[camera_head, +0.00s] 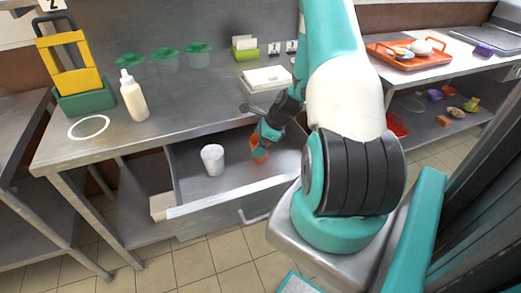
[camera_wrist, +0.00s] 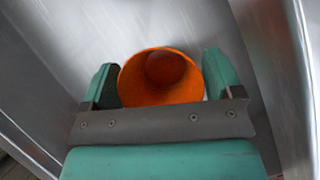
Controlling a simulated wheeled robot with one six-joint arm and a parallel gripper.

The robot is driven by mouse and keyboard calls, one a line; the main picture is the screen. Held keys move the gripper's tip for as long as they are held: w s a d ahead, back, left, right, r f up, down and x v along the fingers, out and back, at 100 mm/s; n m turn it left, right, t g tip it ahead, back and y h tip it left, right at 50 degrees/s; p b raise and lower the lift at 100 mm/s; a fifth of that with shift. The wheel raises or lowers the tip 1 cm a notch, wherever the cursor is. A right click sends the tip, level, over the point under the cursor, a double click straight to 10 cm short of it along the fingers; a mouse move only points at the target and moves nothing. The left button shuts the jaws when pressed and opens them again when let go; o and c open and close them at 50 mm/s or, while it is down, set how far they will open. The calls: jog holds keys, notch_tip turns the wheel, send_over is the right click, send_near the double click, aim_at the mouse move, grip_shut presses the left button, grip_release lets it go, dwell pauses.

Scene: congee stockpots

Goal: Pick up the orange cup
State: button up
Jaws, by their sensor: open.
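The orange cup (camera_head: 258,154) stands in the open metal drawer (camera_head: 228,185), towards its right side in the head view. My gripper (camera_head: 268,136) reaches down into the drawer at the cup and hides part of it. In the wrist view the orange cup (camera_wrist: 160,78) sits between the two green fingers of my gripper (camera_wrist: 161,84), its open mouth facing the camera. The fingers are apart, one on each side of the cup. I cannot tell whether they touch it. The lower part of the cup is hidden behind the gripper body.
A white cup (camera_head: 212,160) stands to the left in the same drawer, whose walls surround my gripper. On the counter are a squeeze bottle (camera_head: 133,97), several green-topped containers (camera_head: 165,58) and a white-lidded box (camera_head: 267,79). An orange tray (camera_head: 409,54) lies on the right counter.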

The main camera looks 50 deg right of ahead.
jog(key=shift+w+a+f, duration=0.1)
jog(key=shift+w+f, duration=0.05)
jog(key=shift+f, duration=0.2)
jog(key=c, duration=0.7)
jog(key=shift+r, duration=0.1)
